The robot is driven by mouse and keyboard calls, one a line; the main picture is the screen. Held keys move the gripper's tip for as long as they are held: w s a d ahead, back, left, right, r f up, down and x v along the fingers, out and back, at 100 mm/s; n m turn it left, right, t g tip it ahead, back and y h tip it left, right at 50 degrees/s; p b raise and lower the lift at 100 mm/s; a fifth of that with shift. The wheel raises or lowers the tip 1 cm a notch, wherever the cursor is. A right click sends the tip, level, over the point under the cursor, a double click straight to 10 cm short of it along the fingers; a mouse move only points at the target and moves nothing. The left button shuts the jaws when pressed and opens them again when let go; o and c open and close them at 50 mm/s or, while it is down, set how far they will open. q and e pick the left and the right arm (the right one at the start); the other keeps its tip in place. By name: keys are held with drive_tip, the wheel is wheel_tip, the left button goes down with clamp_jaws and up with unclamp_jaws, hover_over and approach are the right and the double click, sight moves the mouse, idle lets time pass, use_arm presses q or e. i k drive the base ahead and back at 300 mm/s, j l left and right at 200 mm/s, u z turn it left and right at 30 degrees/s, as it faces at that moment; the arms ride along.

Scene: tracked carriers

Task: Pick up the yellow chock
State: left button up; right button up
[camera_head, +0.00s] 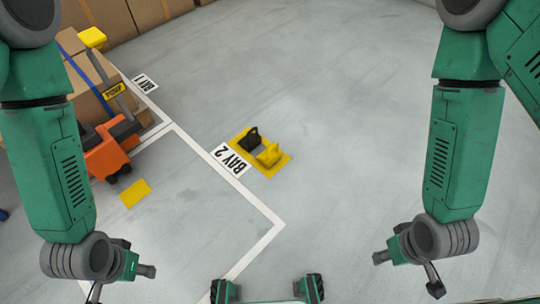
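The yellow chock (269,156) stands on a yellow floor pad (267,173) next to the BAY 2 label, near the middle of the view. A black chock (250,140) stands beside it on the same pad, to its upper left. My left gripper (121,284) is at the lower left, its fingers spread and nothing visible between them. My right gripper (408,275) is at the lower right, also spread and empty. Both grippers are well apart from the yellow chock, one on each side and lower in the picture.
An orange carrier (107,152) with a yellow PUMP label stands at the left beside cardboard boxes (88,92). A flat yellow patch (135,193) lies on the floor near it. White lines and BAY 1 (145,83) and BAY 2 (230,159) labels mark the grey floor. The floor right of the pad is clear.

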sight(269, 156)
drive_tip(key=i+l, duration=0.25)
drive_tip(key=i, duration=0.2)
drive_tip(key=i+l+z, duration=0.1)
drive_tip(key=i+l, duration=0.2)
drive_tip(key=i, duration=0.15)
drive_tip(key=i+l, duration=0.2)
drive_tip(key=i, duration=0.25)
drive_tip(key=i+l+z, duration=0.1)
drive_tip(key=i+l, duration=0.15)
drive_tip(key=i, duration=0.2)
